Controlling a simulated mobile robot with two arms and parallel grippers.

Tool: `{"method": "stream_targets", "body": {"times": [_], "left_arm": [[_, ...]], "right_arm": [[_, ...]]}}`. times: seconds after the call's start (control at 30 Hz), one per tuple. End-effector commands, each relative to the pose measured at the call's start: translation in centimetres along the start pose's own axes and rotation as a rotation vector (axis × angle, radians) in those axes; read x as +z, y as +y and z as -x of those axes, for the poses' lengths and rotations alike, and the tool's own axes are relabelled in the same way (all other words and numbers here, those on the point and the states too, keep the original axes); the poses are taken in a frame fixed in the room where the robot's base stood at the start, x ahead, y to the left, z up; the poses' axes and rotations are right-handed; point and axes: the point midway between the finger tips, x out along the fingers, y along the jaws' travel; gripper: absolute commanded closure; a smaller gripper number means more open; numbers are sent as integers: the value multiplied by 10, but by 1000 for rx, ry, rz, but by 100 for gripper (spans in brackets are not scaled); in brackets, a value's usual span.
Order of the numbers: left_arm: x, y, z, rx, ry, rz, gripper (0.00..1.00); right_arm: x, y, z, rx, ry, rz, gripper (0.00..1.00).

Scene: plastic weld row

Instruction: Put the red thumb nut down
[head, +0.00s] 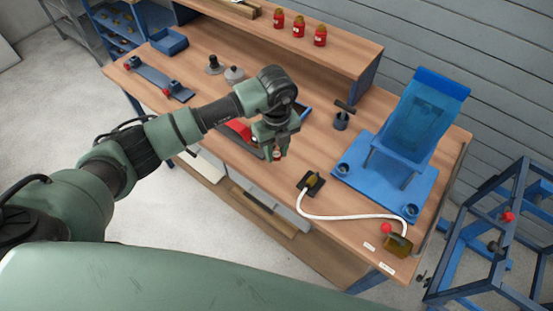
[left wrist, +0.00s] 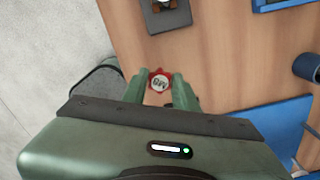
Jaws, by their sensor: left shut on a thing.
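The red thumb nut (left wrist: 159,80) has a scalloped red rim and a pale top with dark lettering. In the left wrist view it sits between the green fingertips of my left gripper (left wrist: 158,88), which is shut on it. In the head view my left gripper (head: 277,152) points down over the front part of the wooden bench (head: 330,240), and only a bit of the nut (head: 277,156) shows at its tips. I cannot tell whether the nut touches the bench top. My right gripper is not in view.
A dark block with a white hose (head: 345,217) lies right of the gripper. A blue fixture (head: 385,185) with a tilted translucent panel (head: 428,112) stands farther right. A red item (head: 240,129) lies partly behind my arm. Red jars (head: 298,27) stand on the back shelf.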

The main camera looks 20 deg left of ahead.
Motion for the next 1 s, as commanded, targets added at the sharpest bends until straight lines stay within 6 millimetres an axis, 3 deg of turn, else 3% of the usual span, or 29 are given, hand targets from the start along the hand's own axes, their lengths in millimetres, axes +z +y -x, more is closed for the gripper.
{"method": "stream_targets", "body": {"times": [0.43,0.87,0.9,0.93,1.0], "left_arm": [[0,0,-52,1,1,2,100],[0,0,-60,0,-1,0,100],[0,0,-58,-1,-1,0,60],[0,0,-58,-1,-1,0,52],[0,0,-58,0,-1,1,50]], "right_arm": [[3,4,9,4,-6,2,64],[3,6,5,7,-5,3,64],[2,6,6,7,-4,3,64],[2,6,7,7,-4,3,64],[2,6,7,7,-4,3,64]]}}
